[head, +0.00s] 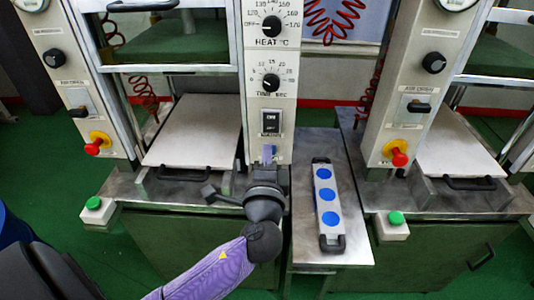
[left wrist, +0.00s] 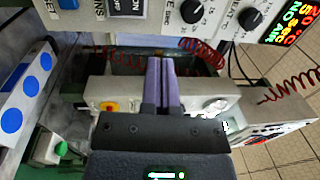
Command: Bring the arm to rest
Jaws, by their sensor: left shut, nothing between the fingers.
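My left arm (head: 205,262) comes in from the lower left in a purple sleeve. Its gripper (head: 267,152) reaches up in front of the press control column, fingertips pointing away from me. In the left wrist view the two purple fingers of this gripper (left wrist: 161,68) lie side by side, shut and empty. Whether the fingertips touch the column cannot be told. My right gripper is in neither view. The mould bar (head: 329,238) with blue discs lies on the metal bench to the right of the arm, apart from the gripper. The mould bar also shows at the left wrist view's left edge (left wrist: 36,82).
The control column (head: 270,90) has dials and a switch. Left and right presses each have a pale plate (head: 195,130) with a black handle, a red knob (head: 93,147) and a green button (head: 94,202). The metal bench (head: 355,225) has bare room beside the bar.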

